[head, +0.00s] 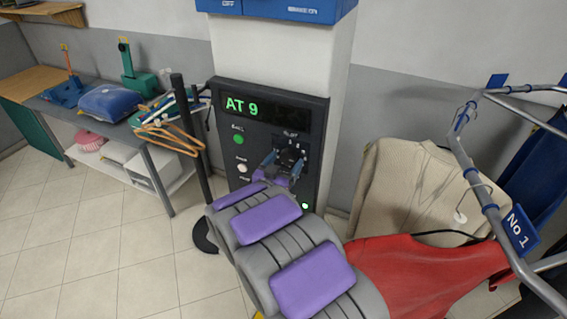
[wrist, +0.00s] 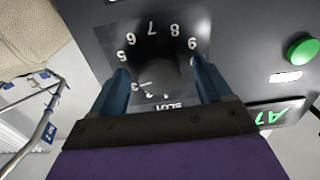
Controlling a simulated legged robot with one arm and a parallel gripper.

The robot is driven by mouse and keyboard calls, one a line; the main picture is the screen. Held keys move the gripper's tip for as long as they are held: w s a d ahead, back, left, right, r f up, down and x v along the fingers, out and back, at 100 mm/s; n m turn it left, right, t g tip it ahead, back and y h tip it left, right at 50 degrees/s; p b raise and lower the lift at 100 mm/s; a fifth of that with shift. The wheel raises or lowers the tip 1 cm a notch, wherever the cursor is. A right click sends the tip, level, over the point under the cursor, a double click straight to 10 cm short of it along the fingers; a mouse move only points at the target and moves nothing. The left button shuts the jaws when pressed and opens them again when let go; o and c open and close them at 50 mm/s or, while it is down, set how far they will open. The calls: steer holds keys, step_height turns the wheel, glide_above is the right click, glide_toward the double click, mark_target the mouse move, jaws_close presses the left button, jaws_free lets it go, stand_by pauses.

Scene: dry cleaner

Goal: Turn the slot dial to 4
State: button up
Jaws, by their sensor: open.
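The slot dial (head: 291,154) is a dark round knob on the dark control panel (head: 312,182). In the wrist view the dial (wrist: 160,75) is ringed by white numbers, with 5 to 9 readable. The word SLOT shows below it. My gripper (head: 284,163) is at the dial. In the wrist view my gripper (wrist: 162,70) is open, with one blue finger on each side of the knob. I cannot tell whether the fingers touch it. The 4 mark is not visible, apparently behind the left finger. The display (head: 262,108) reads AT 9.
Green button (head: 239,139) and white button (head: 242,168) sit left of the dial. A black post (head: 190,140) and a table with hangers (head: 172,137) stand left. A rail (head: 482,190) with a beige sweater (head: 405,190) and red garment (head: 425,270) is close on the right.

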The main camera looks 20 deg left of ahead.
steer(key=shift+c, duration=0.3)
steer(key=c, duration=1)
steer(key=shift+o, duration=0.2)
steer(key=shift+f+m+b, duration=0.15)
steer(key=shift+m+b, duration=0.35)
steer(key=shift+b, duration=0.1)
steer(key=shift+m, duration=0.4)
steer(key=o, duration=1)
steer(key=shift+a, duration=0.15)
steer(key=s, duration=0.5)
steer(key=s+a, duration=0.1)
steer(key=s, duration=1.1)
steer(key=shift+s+a+b, duration=0.2)
steer(key=shift+b, duration=0.15)
